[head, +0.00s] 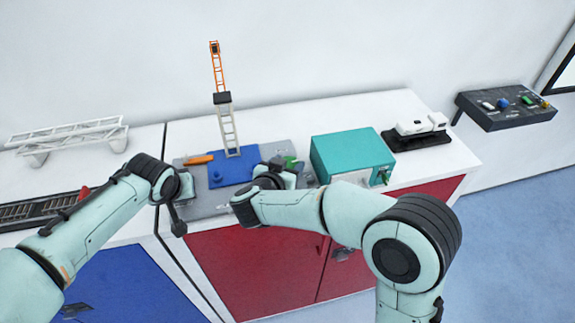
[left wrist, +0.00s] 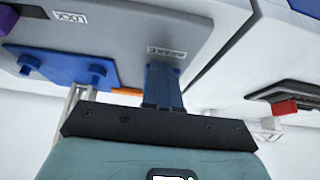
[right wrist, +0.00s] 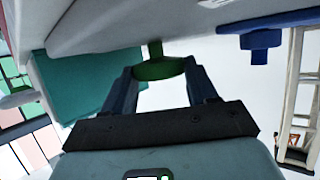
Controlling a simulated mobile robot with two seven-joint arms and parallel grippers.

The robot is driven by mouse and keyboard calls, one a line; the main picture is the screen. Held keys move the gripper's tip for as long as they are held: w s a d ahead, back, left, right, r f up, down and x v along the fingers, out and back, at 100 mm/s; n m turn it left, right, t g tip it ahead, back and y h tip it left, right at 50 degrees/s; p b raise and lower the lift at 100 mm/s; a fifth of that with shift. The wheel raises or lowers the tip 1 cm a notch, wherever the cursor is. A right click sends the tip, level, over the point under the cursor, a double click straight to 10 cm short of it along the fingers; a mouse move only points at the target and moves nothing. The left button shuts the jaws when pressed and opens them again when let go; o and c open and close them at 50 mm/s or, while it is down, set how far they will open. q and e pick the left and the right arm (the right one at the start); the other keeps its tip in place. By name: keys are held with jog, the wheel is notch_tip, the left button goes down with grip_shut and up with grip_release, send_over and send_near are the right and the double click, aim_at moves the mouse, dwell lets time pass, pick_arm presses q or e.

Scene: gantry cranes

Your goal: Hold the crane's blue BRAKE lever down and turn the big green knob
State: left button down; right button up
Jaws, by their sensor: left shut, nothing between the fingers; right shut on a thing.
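The crane's grey panel (head: 205,211) carries a blue base (head: 232,168) with a lattice mast (head: 228,130). A BRAKE label (left wrist: 166,52) shows in the left wrist view. My left gripper (left wrist: 163,72) is shut with nothing between its fingers, its tips close by that label. I cannot make out the blue brake lever apart from the fingers, nor whether they touch it. The green knob (right wrist: 160,70) sits between the fingers of my right gripper (right wrist: 161,76), which is shut on it. In the head view the knob (head: 292,163) is partly hidden by my right arm.
A teal box (head: 350,152) stands right of the crane, with a white model (head: 415,127) on a black base beyond it. A truss bridge (head: 68,135) and dark track (head: 40,210) lie at left. An orange lever (head: 198,160) is beside the blue base. A wall-side control panel (head: 510,108) is far right.

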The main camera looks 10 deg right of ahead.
jog(key=shift+r, duration=0.15)
jog(key=o, duration=1.1)
jog(key=shift+c, duration=0.2)
